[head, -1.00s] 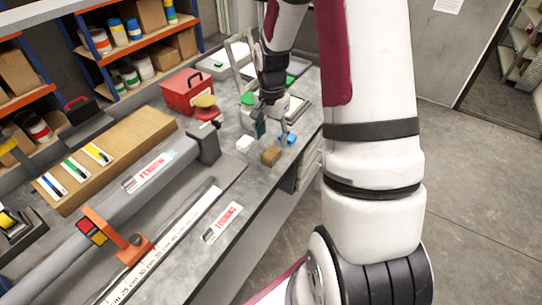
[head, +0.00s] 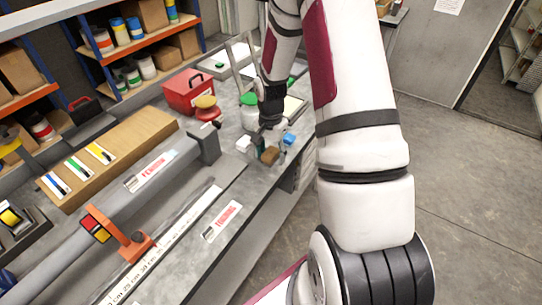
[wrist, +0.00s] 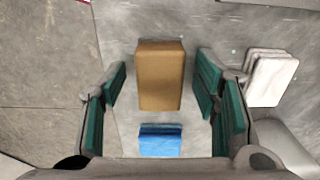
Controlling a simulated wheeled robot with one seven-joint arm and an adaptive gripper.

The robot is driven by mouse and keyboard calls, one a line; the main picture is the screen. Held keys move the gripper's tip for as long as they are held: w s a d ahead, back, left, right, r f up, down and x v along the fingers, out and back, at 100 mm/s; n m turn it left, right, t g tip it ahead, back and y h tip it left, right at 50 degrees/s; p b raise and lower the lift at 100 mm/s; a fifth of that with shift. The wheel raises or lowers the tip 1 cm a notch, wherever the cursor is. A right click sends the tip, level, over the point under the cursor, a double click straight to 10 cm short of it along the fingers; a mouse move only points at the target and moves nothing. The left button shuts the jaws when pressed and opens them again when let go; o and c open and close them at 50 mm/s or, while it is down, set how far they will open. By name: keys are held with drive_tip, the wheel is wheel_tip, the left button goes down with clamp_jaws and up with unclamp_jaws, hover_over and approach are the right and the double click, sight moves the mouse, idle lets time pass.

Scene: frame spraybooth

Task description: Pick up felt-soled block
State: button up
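A tan-brown block (wrist: 160,75) lies on the grey bench top, between the fingers of my gripper (wrist: 161,88) as the wrist view sees it. There is a gap on both sides. My gripper is open, with green pads facing inward, and nothing is held. In the head view the block (head: 270,155) is partly hidden by my gripper (head: 264,144), which points down over it. The underside of the block is hidden, so no felt shows. A smaller blue block (wrist: 160,140) lies close to it and also shows in the head view (head: 289,138).
A white layered piece (wrist: 271,77) lies to the right in the wrist view. The bench's front edge is close to the block.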

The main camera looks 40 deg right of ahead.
sight(272, 154)
drive_tip(key=c, duration=1.1)
drive_tip(key=shift+o, duration=0.2)
drive_tip(key=shift+r, duration=0.1)
drive_tip(key=shift+r, duration=0.9)
drive_tip(key=shift+s+a+r+b, duration=0.1)
drive_tip(key=shift+s+r+b, duration=0.35)
drive_tip(key=shift+r, duration=0.4)
drive_tip(key=s+a, duration=0.2)
drive_tip(key=s, duration=0.5)
drive_tip(key=s+a+r, duration=0.1)
drive_tip(key=s+a, duration=0.1)
drive_tip(key=s, duration=0.5)
drive_tip(key=shift+s+a+r, duration=0.15)
drive_tip(key=shift+a, duration=0.25)
